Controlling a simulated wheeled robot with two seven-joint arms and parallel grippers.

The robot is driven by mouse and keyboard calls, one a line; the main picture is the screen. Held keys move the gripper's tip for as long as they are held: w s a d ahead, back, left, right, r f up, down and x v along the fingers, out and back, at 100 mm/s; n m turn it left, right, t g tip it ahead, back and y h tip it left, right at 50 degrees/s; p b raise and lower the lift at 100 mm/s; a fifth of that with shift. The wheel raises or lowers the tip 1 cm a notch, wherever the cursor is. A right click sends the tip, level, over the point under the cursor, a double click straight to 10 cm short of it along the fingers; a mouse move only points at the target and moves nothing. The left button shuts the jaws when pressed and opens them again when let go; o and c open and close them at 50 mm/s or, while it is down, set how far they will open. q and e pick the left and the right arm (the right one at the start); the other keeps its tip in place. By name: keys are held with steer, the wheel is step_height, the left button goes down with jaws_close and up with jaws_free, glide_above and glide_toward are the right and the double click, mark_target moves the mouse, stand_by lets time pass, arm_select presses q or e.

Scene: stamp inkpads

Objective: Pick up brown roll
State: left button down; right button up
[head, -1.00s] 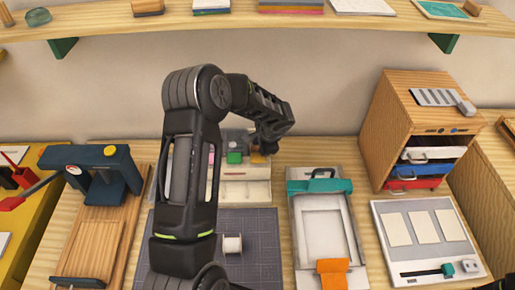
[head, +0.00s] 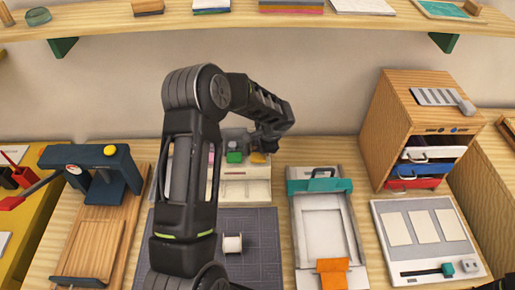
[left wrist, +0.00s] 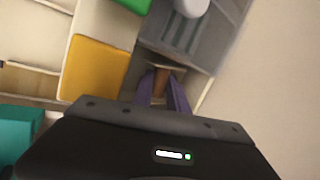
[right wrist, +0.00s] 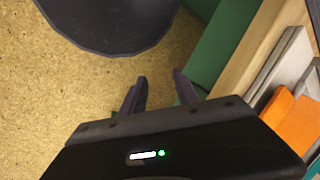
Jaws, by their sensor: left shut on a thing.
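A brown roll (left wrist: 161,80) shows as a small brown piece between the purple fingers of my left gripper (left wrist: 162,90) in the left wrist view. The fingers are shut on it, over a grey compartment of the organizer. In the head view my left gripper (head: 266,142) is at the back of the white organizer (head: 247,190), beside the green block (head: 234,157). The roll is hidden there. In the right wrist view my right gripper (right wrist: 160,90) is open, with nothing between its fingers.
A yellow-orange block (left wrist: 95,68) lies left of the left fingers. A white spool (head: 232,243) stands on the dark cutting mat (head: 262,265). A teal-topped frame tray (head: 322,230) and a wooden drawer cabinet (head: 390,125) stand right. A shelf (head: 300,20) runs above.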

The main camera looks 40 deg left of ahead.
arm_select(q)
steer(key=shift+r, duration=0.5)
step_height(320, 180, up, 9)
steer(key=b, duration=0.2)
steer(key=shift+d, duration=0.1)
stand_by(0.5)
